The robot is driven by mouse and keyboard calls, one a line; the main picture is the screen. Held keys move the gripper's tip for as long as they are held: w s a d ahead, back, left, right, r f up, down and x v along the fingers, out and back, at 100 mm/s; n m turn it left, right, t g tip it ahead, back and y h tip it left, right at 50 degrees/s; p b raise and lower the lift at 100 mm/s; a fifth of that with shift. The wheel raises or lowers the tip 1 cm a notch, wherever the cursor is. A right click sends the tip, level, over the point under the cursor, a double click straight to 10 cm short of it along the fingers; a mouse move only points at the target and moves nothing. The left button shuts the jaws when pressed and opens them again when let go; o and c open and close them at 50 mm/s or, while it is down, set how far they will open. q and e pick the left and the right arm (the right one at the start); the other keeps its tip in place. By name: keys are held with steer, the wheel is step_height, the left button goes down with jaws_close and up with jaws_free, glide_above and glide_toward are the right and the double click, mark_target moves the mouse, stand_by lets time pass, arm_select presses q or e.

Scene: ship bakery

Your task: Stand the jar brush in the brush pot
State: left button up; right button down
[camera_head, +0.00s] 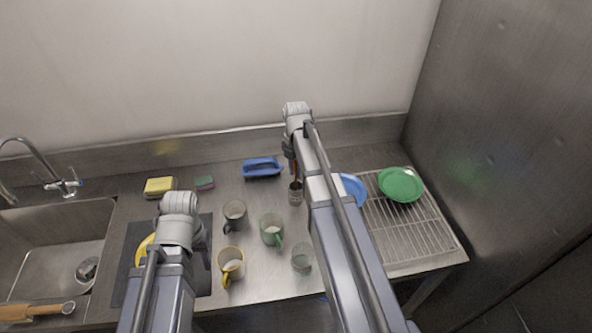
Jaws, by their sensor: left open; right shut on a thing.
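The jar brush (296,172), a thin orange-brown piece, shows below my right gripper (291,155), which is shut on it. My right wrist and forearm hide much of it. A small greyish pot (295,198), which looks like the brush pot, stands on the counter directly below. The brush's lower end is over or inside its mouth; I cannot tell which, nor whether it touches the bottom. My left gripper (203,240) is open over the dark mat, mostly hidden by its own wrist.
A dark mug (235,212), green mug (271,230), yellow mug (231,262) and clear glass (302,259) stand between my arms. A rack (417,236) with a green bowl (401,184) is right; a sink (50,240) is left.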

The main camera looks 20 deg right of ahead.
steer(key=shift+f, duration=0.3)
steer(key=c, duration=0.7)
jaws_free()
steer(key=shift+r, duration=0.15)
steer(key=shift+r+p, duration=4.35)
steer(key=shift+r, duration=0.1)
steer(key=shift+s+f, duration=0.1)
